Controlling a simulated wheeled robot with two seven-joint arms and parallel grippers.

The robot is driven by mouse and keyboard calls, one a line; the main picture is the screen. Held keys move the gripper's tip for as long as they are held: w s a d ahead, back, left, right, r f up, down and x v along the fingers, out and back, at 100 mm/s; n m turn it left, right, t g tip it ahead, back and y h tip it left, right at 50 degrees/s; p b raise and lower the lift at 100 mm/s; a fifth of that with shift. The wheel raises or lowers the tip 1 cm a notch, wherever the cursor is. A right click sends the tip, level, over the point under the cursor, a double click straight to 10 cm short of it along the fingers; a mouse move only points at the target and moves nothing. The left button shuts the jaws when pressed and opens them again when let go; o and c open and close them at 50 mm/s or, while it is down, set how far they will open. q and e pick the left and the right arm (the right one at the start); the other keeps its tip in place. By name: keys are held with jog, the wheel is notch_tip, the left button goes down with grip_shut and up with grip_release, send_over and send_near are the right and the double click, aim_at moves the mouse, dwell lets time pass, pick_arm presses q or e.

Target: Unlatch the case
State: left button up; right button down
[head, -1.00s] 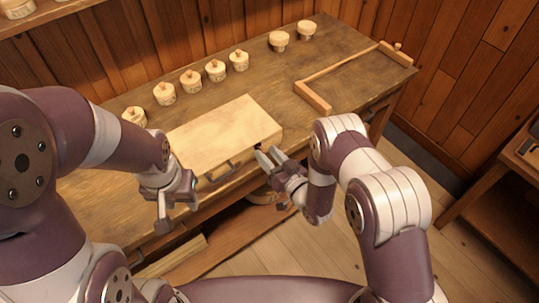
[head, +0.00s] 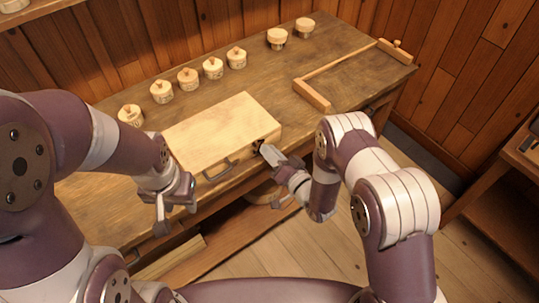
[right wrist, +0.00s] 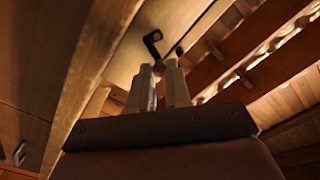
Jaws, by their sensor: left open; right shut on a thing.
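The case (head: 225,128) is a pale wooden box lying flat near the table's front edge, its lid down. A dark handle (head: 219,171) is on its front face. A small dark latch (head: 257,144) is near the front right corner; it also shows in the right wrist view (right wrist: 152,42), just past my fingertips. My right gripper (head: 264,151) is shut on the latch at that corner; the fingers (right wrist: 160,67) hide the exact contact. My left gripper (head: 176,204) is open and empty, in front of the case's left end, apart from it.
A low wooden frame (head: 314,96) lies on the right of the table (head: 330,50). The tabletop between case and frame is clear.

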jog(key=shift+w+d+f+m+b, duration=0.1)
jog(key=shift+f+m+b, duration=0.25)
jog(key=shift+m, duration=0.7)
jog(key=shift+w+d+f+m+b, duration=0.15)
jog(key=shift+m+b, duration=0.25)
jog(key=shift+m, duration=0.7)
jog(key=shift+w+d+f+m+b, duration=0.1)
jog(key=shift+f+m+b, duration=0.3)
jog(key=shift+m, duration=0.65)
jog(key=c, duration=1.1)
grip_release()
jog(key=shift+o, duration=0.2)
jog(key=shift+s+d, duration=0.1)
jog(key=shift+s, duration=0.05)
jog(key=b+v, duration=0.1)
jog(key=v, duration=1.1)
jog(key=shift+s+d, duration=0.15)
jog(key=shift+s, duration=0.05)
